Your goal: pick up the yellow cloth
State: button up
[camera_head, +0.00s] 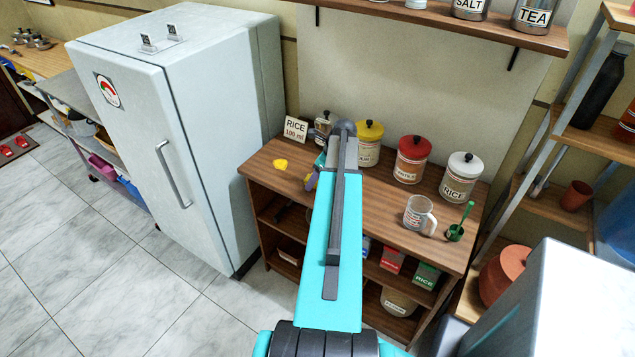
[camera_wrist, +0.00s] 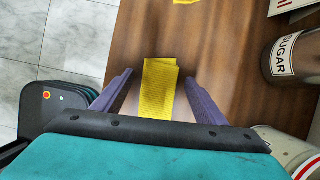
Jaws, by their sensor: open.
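A yellow ribbed cloth (camera_wrist: 160,88) lies on the wooden cabinet top in the wrist view, between the two purple fingers of my gripper (camera_wrist: 159,77). The fingers are apart, with a gap on each side of the cloth. Whether the fingertips touch the wood, I cannot tell. In the head view a purple finger (camera_head: 311,181) shows beside my arm, which hides most of the gripper and this cloth. A second yellow piece (camera_wrist: 187,2) lies at the top edge of the wrist view. A yellow piece (camera_head: 280,164) also shows on the cabinet top left of my arm.
A sugar jar (camera_wrist: 292,55) stands to the right in the wrist view. In the head view, a rice sign (camera_head: 297,129), several lidded jars, a mug (camera_head: 418,214) and a green-handled item (camera_head: 459,228) stand on the cabinet (camera_head: 262,180). A fridge (camera_head: 150,115) stands close left.

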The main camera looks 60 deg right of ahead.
dwell(0.3)
jog(key=c, duration=1.1)
jog(key=shift+r, duration=0.15)
jog(key=shift+r+b, duration=0.95)
jog(key=shift+r, duration=0.55)
jog(key=s+a+b, duration=0.2)
jog(key=a, duration=0.1)
jog(key=s+a+b, duration=0.2)
jog(key=s+a, duration=0.1)
jog(key=a, duration=0.1)
jog(key=s+a+r+b, duration=0.1)
jog(key=s+a, duration=0.2)
jog(key=shift+a+b, duration=0.3)
jog(key=shift+b, duration=0.1)
jog(key=shift+b, duration=0.35)
jog(key=b, duration=0.7)
jog(key=shift+s+a+r, duration=0.1)
jog(key=shift+s+a, duration=0.1)
jog(key=shift+s, duration=0.05)
